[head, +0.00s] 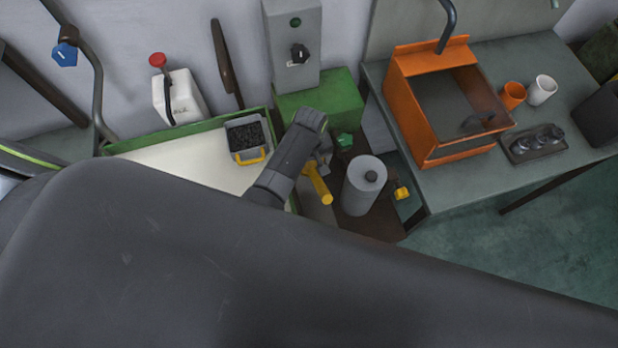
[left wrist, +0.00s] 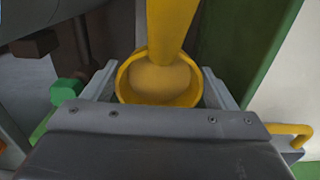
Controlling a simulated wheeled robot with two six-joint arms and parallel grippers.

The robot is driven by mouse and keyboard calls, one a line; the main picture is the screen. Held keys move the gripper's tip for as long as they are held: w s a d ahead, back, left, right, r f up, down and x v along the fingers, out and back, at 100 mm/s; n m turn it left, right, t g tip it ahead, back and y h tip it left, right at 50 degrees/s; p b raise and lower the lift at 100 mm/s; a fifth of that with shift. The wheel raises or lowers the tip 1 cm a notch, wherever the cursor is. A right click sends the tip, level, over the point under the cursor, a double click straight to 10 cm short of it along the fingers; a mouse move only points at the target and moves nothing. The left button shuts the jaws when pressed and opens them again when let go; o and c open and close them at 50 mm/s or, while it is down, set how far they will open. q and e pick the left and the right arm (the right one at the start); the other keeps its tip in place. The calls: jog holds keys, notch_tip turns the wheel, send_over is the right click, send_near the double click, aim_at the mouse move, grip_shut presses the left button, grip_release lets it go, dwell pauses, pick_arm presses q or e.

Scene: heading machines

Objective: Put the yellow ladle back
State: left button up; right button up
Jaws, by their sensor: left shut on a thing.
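The yellow ladle (head: 318,184) shows beyond the end of my left arm, partly hidden by it. In the left wrist view its round bowl (left wrist: 158,84) sits between the two fingers of my left gripper (left wrist: 160,92), and its handle (left wrist: 170,28) runs up out of the picture. My left gripper (head: 323,165) is shut on the ladle, beside the grey cylinder. The far end of the handle is cut off in the wrist view. My right gripper is not in view.
A grey cylinder (head: 368,186) stands just right of the ladle. A grey bin of dark pieces (head: 248,137) sits on the green-edged bench (head: 165,160) to the left. Behind are a green block (head: 345,105) and a grey switch box (head: 293,40). An orange basin (head: 412,110) stands on the right bench.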

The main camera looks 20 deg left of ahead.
pick_arm(q)
notch_tip(320, 180, down, 3)
jog(key=shift+f, duration=0.15)
jog(key=b, duration=0.5)
send_over(309, 185)
notch_tip(309, 185, down, 5)
jog(key=shift+w, duration=0.1)
jog(key=shift+f+b, duration=2.2)
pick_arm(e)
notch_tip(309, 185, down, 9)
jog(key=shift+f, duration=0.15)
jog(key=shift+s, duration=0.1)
pick_arm(q)
jog(key=shift+f, duration=0.1)
jog(key=o, duration=0.8)
jog(key=shift+o, duration=0.3)
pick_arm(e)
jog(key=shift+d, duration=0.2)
